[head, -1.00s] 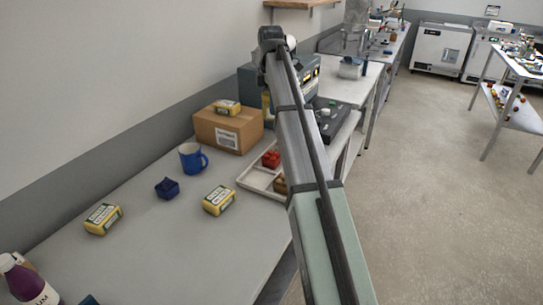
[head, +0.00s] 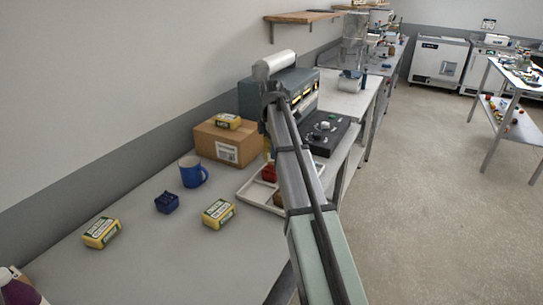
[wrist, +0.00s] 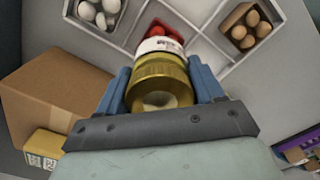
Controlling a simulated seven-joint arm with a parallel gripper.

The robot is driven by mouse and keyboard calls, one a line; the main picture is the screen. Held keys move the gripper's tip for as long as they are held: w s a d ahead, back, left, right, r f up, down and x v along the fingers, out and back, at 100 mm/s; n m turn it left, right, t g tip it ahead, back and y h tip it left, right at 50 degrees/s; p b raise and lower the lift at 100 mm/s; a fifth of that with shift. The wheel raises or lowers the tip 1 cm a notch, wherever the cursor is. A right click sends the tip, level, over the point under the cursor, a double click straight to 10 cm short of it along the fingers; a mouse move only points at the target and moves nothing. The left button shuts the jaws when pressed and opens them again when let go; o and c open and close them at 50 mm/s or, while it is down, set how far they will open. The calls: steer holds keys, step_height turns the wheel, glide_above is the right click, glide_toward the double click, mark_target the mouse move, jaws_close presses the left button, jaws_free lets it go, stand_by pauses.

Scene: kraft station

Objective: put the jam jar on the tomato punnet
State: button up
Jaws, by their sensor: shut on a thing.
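The jam jar (wrist: 160,72) has a gold lid and a white label band. My gripper (wrist: 163,82) is shut on it, with a blue finger on each side. The tomato punnet (wrist: 167,32) holds red tomatoes in a compartment of the white divided tray (wrist: 213,65). In the wrist view the jar overlaps the punnet's near part; I cannot tell whether they touch. In the head view the red punnet (head: 269,173) shows beside my arm. A yellowish bit of what looks like the jar (head: 266,150) shows above it; my arm hides most of the gripper.
A white-egg punnet (wrist: 100,12) and a brown-egg punnet (wrist: 245,25) flank the tomatoes. A cardboard box (head: 227,143) with a yellow pack on top stands close to the left. A blue mug (head: 193,171), blue punnet (head: 166,202) and yellow packs (head: 219,213) stand on the table.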

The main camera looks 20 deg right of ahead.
steer(key=shift+f, duration=1.7)
steer(key=shift+f, duration=0.1)
steer(key=o, duration=1.3)
step_height(320, 180, up, 12)
steer(key=shift+r, duration=0.1)
